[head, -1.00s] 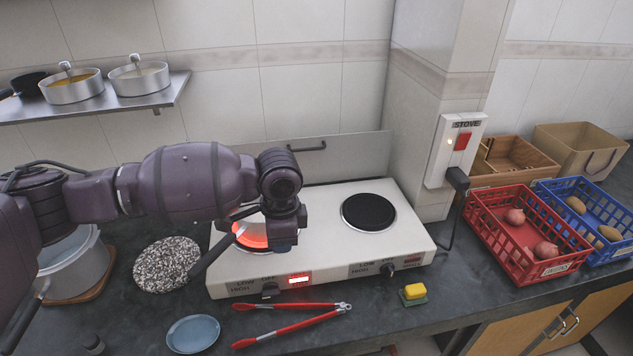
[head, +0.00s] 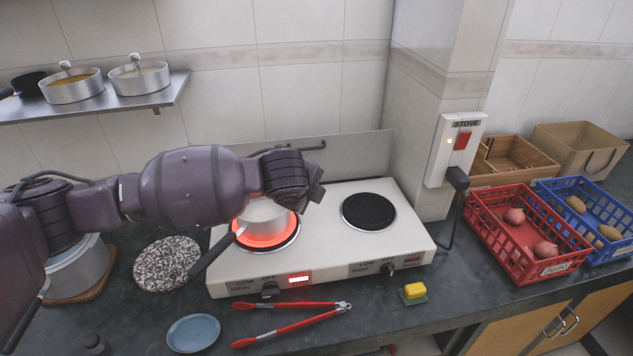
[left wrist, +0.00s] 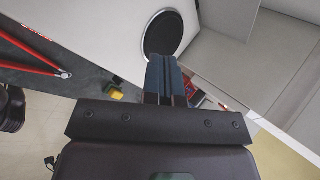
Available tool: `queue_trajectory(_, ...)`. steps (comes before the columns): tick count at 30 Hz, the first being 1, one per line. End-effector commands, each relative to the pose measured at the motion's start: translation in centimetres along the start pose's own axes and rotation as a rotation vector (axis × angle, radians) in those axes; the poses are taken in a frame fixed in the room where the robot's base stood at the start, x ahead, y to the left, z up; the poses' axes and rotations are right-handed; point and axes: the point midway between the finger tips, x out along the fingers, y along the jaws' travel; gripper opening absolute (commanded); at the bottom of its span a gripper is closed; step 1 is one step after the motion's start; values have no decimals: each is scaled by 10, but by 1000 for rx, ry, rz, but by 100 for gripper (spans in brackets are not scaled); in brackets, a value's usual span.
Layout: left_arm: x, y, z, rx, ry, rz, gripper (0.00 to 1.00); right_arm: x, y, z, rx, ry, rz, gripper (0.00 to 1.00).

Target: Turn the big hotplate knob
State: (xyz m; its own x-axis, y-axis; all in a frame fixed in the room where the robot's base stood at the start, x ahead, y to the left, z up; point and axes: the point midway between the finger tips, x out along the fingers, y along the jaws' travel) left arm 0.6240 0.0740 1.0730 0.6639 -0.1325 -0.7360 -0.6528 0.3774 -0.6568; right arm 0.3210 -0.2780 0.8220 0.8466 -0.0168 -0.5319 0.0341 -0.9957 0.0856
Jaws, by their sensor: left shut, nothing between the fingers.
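The white two-plate stove (head: 330,262) stands on the counter. Its left hotplate (head: 262,241) looks larger, glows red and carries a small steel pan (head: 265,213). The left knob (head: 270,289) is on the front edge, beside a lit red lamp (head: 298,280). The right hotplate (head: 368,211) is dark, with its own knob (head: 388,268) in front. My left gripper (head: 316,190) is above the rear of the stove, right of the pan, clear of both knobs. The left wrist view shows its fingers (left wrist: 165,72) shut and empty. My right gripper is out of view.
Red tongs (head: 292,325), a blue dish (head: 194,334) and a yellow sponge (head: 414,291) lie in front of the stove. A speckled round board (head: 166,264) is left, near the pan's handle. A red crate (head: 492,222) is right.

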Motion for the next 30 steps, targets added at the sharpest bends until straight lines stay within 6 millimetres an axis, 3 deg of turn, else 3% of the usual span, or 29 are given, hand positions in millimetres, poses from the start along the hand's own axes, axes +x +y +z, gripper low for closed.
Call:
queue_trajectory(8, -2, -16, -5, 146, -24, -180, 0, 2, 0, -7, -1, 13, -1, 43)
queue_trajectory(18, -5, -23, -11, 288, -74, -354, 0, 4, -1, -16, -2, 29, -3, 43)
queue_trajectory(30, -8, -24, -13, 336, -98, -409, 0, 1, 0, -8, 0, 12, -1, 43)
